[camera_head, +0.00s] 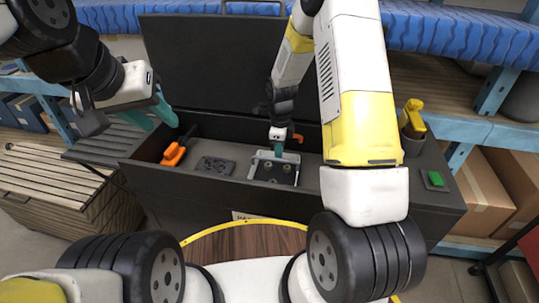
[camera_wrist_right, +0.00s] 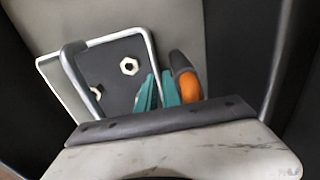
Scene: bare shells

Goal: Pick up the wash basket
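The wash basket (camera_head: 262,178) is a shallow dark tray with a pale metal frame and several hex nuts or round parts in it. It sits in the open grey parts washer (camera_head: 190,190). In the right wrist view the basket (camera_wrist_right: 115,75) shows its frame and hex pieces. My right gripper (camera_head: 278,148) is at the basket's far rim. Its teal fingers (camera_wrist_right: 160,92) are close together with the frame bar between them. My left gripper (camera_head: 153,115) is open and empty above the washer's left end.
An orange-handled tool (camera_head: 174,153) and a dark grate (camera_head: 215,166) lie left of the basket. Another orange handle (camera_wrist_right: 184,78) is close beside my right fingers. The raised lid (camera_head: 205,62) stands behind. A yellow spray bottle (camera_head: 412,118) and green switch (camera_head: 436,179) are at right.

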